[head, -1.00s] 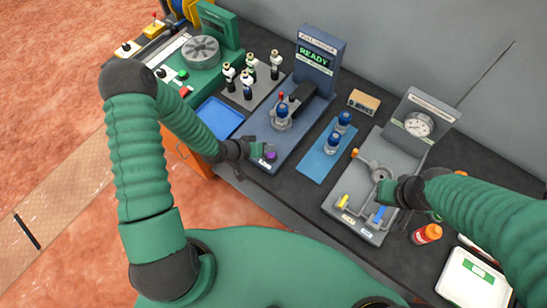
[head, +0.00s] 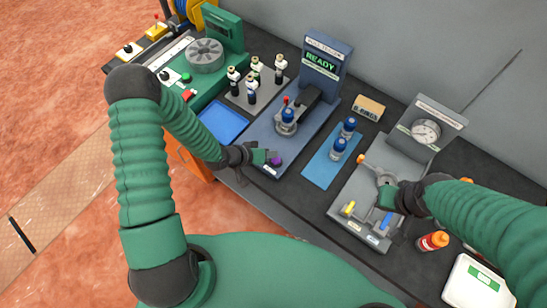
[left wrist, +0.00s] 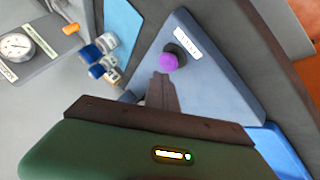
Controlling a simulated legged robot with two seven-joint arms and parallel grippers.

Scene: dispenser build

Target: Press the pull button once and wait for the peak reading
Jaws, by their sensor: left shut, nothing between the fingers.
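The purple button (head: 276,161) sits at the front end of the blue-grey tester base (head: 259,137), beside a small white label. It also shows in the left wrist view (left wrist: 170,61). The tester's screen (head: 320,61) reads READY in green. A blue-capped piece (head: 287,116) stands in the tester's fixture. My left gripper (head: 266,157) is shut and empty, its tips close to the button's left side; I cannot tell whether they touch it. The left wrist view shows the fingers (left wrist: 162,88) pointing toward the button. My right gripper (head: 386,196) is over the grey gauge station; its jaws are unclear.
Blue-capped parts (head: 339,147) stand on a blue mat (head: 320,172) right of the tester. A gauge (head: 426,131), an orange-capped bottle (head: 433,241) and a white scale (head: 475,281) are at the right.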

